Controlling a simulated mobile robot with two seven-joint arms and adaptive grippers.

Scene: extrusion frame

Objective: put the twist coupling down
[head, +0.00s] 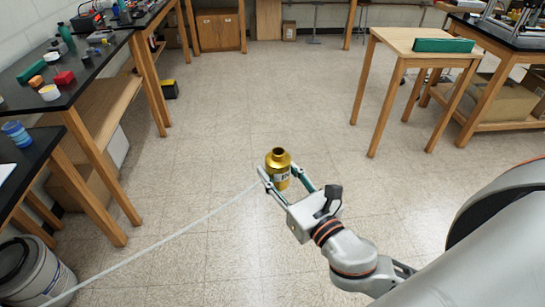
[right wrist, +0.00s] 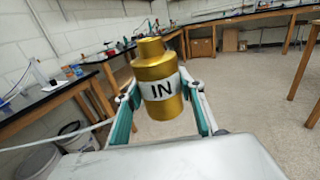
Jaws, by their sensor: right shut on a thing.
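The twist coupling (head: 279,166) is a gold cylinder with a narrower neck on top and a white band. In the right wrist view the band on the coupling (right wrist: 158,85) reads "IN". My right gripper (head: 281,183) is shut on it, one finger on each side, and holds it about upright in the air over the open floor. A pale hose or cable runs from the coupling's left side down to the lower left. Where it joins the coupling is hard to make out. My left gripper is in neither view.
A black-topped bench (head: 75,82) with small coloured objects runs along the left wall. A small wooden table (head: 400,42) with a green block (head: 443,45) stands at upper right, beside another bench. A grey bucket (head: 38,275) stands at lower left. The middle floor is clear.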

